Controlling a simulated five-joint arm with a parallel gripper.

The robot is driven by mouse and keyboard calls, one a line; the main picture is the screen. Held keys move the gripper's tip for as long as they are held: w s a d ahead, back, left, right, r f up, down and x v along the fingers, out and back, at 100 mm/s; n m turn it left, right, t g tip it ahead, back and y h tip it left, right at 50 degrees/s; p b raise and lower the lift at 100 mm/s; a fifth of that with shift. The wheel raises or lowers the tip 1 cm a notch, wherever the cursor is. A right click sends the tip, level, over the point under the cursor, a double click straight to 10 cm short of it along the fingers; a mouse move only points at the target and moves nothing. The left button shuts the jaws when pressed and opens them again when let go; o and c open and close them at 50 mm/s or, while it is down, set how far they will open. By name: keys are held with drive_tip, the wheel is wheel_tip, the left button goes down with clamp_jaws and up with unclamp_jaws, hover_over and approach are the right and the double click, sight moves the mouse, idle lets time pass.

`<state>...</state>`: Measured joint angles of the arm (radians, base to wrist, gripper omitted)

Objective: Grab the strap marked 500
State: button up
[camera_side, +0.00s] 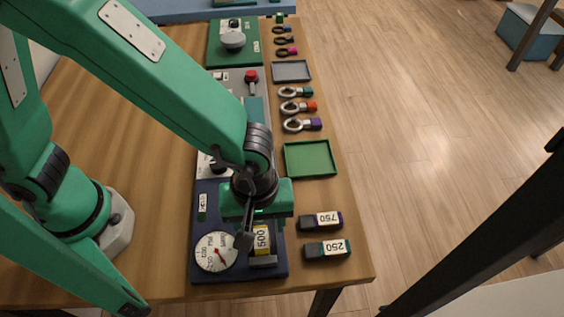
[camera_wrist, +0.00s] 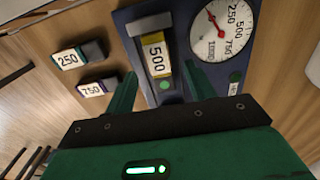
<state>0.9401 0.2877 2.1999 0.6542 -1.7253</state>
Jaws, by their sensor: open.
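In the side view, the strap marked 500 (camera_side: 262,240) is partly hidden by my gripper. My gripper (camera_wrist: 160,85) is open, with one green finger on each side of the strap's lower end in the wrist view. I cannot tell whether either finger touches it. In the side view my gripper (camera_side: 254,228) is over the blue panel (camera_side: 232,273), beside the strap.
A dial (camera_side: 215,252) sits left of the strap on the panel. Blocks marked 750 (camera_side: 321,220) and 250 (camera_side: 327,249) lie to the right on the table. An empty green tray (camera_side: 310,159) and several ringed pieces (camera_side: 302,125) lie farther back.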

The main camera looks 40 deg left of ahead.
sight(261, 232)
drive_tip(key=shift+f, duration=1.05)
drive_tip(key=c, duration=1.1)
drive_tip(key=shift+r, duration=0.2)
drive_tip(key=shift+r, duration=4.85)
